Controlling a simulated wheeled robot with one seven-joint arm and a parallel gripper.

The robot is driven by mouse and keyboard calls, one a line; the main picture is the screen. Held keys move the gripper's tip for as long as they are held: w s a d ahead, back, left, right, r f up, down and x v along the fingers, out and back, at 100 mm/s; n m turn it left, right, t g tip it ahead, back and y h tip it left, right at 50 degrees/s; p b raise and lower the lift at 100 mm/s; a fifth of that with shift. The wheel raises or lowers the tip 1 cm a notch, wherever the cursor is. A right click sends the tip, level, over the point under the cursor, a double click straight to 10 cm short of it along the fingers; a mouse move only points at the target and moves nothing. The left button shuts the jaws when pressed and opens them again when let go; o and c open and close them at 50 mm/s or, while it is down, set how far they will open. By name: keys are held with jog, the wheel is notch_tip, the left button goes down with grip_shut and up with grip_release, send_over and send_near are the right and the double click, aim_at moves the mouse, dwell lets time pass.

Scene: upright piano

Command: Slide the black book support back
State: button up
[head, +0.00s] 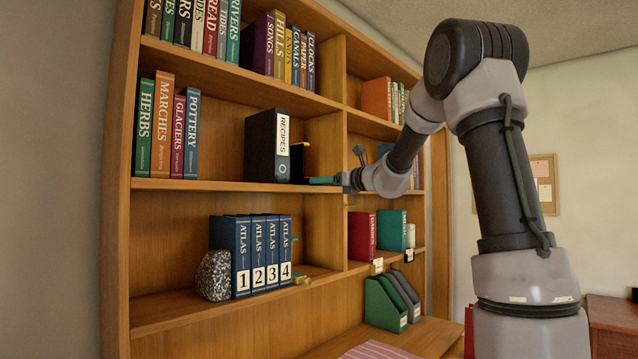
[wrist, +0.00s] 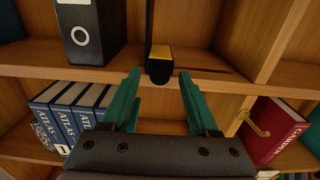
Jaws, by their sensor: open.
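The black book support (wrist: 159,70) stands on the middle shelf, right of the black RECIPES binder (head: 268,146). In the wrist view it has a thin upright plate, a yellow top on its base and a rounded black front end at the shelf's front edge. In the head view the support (head: 298,160) is partly hidden behind the binder. My gripper (wrist: 160,76) has teal fingers, open and empty, spread to either side of the support's front end. In the head view my gripper (head: 322,181) is at the shelf's front edge, right of the binder. I cannot tell whether a finger touches the support.
The ATLAS volumes (head: 258,253) stand on the shelf below, with a grey stone bookend (head: 214,276) at their left. A vertical divider (wrist: 268,40) rises to the right of my gripper. A red book (wrist: 273,130) stands in the lower right compartment. Shelf right of the support is bare.

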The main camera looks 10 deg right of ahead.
jog(key=shift+x, duration=1.2)
grip_shut()
dwell(0.6)
